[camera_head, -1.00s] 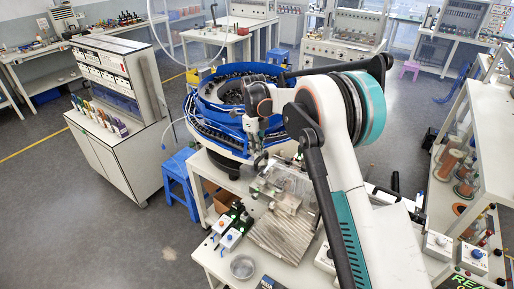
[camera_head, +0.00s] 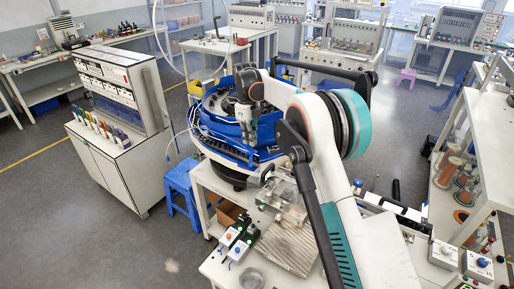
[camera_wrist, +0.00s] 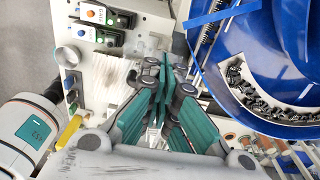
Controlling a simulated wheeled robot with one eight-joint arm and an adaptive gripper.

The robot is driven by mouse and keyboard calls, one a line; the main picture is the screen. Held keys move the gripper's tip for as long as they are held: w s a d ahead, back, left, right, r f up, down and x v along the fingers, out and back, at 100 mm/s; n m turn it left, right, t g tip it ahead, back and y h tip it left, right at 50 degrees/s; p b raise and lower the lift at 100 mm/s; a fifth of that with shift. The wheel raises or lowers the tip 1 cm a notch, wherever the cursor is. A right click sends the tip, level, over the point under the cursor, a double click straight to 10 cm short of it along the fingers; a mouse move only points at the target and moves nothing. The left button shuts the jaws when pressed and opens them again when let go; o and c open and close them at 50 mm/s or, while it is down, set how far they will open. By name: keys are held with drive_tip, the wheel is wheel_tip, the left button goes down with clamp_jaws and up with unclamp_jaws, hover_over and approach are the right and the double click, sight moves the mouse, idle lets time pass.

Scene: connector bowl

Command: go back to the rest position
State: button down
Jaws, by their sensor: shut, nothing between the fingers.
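My gripper (camera_head: 250,138) hangs from the wrist in front of the blue feeder bowl (camera_head: 208,112) in the head view. In the wrist view, the green fingers of my gripper (camera_wrist: 165,62) meet at the tips with nothing between them. The blue bowl (camera_wrist: 262,30) lies to their right and holds many small dark connectors (camera_wrist: 242,88) along its inner track. My arm reaches over the white bench (camera_head: 215,262) and hides part of it.
Small boxes with coloured buttons (camera_head: 238,250), a round metal dish (camera_head: 250,278) and a clear-covered metal fixture (camera_head: 290,240) are on the bench. A blue stool (camera_head: 183,185) stands left of it. A shelf with copper-coloured spools (camera_head: 466,168) is at the right. Open floor lies at the left front.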

drive_tip(key=s+d+r+n+t+b, duration=0.2)
drive_tip(key=s+d+r+n+b, duration=0.3)
drive_tip(key=r, duration=0.5)
drive_tip(key=s+d+r+n+t+b, duration=0.1)
drive_tip(key=s+d+n+b, duration=0.1)
drive_tip(key=s+d+n, duration=0.35)
drive_tip(key=s+d+r+n+t+b, duration=0.1)
drive_tip(key=s+d+n+b, duration=0.15)
drive_tip(key=s, duration=0.55)
drive_tip(key=s+d+f+n+t+b, duration=0.1)
drive_tip(key=s+f+n, duration=0.3)
drive_tip(key=s, duration=0.4)
drive_tip(key=s+d+f+n+t+b, duration=0.1)
drive_tip(key=s+d+f+n+b, duration=0.2)
drive_tip(key=s+f, duration=0.4)
drive_tip(key=s+d+f+n+t+b, duration=0.1)
drive_tip(key=s+d+f+n, duration=0.3)
drive_tip(key=s, duration=0.7)
drive_tip(key=shift+s+d+f+n+t+b, duration=0.2)
drive_tip(key=shift+f+n+t+b, duration=0.1)
drive_tip(key=shift+f+b, duration=0.45)
